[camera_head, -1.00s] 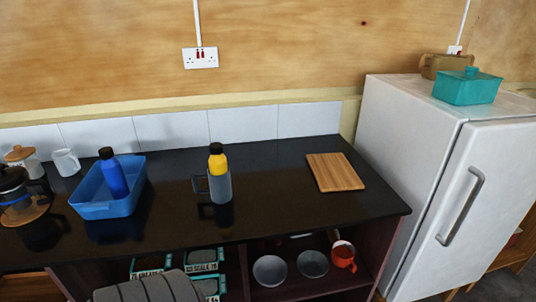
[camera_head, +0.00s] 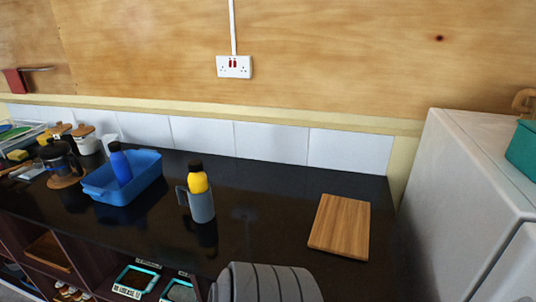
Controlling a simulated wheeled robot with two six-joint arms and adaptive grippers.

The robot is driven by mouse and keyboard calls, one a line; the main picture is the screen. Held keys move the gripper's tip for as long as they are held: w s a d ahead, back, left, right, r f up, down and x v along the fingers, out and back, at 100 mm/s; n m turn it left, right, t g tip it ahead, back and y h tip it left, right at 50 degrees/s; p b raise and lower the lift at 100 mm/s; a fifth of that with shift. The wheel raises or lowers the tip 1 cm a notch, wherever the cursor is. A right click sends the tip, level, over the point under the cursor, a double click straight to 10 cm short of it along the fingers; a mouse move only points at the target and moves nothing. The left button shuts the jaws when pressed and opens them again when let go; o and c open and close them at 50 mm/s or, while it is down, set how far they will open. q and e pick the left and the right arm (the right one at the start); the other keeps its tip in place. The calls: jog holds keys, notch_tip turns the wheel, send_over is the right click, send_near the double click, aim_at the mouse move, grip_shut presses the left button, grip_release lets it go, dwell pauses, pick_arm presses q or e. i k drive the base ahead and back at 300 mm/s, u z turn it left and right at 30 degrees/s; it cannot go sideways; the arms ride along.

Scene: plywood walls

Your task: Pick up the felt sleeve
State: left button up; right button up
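The grey felt sleeve (camera_head: 203,208) stands upright on the black counter. It appears to be wrapped around the lower part of a yellow bottle (camera_head: 198,183) with a black cap. A dark grey loop, like a handle, sticks out on its left side. The sleeve stands right of a blue tub and left of a wooden board. Neither of my grippers is in view.
A blue tub (camera_head: 96,191) holding a blue bottle (camera_head: 120,165) stands left of the sleeve. A wooden board (camera_head: 340,228) lies to its right. A rounded grey ribbed object (camera_head: 268,284) rises in front of the counter (camera_head: 262,222). A white fridge (camera_head: 455,190) stands at right.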

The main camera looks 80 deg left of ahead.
aim_at(202, 205)
jog(key=i, duration=0.4)
jog(key=u, duration=0.85)
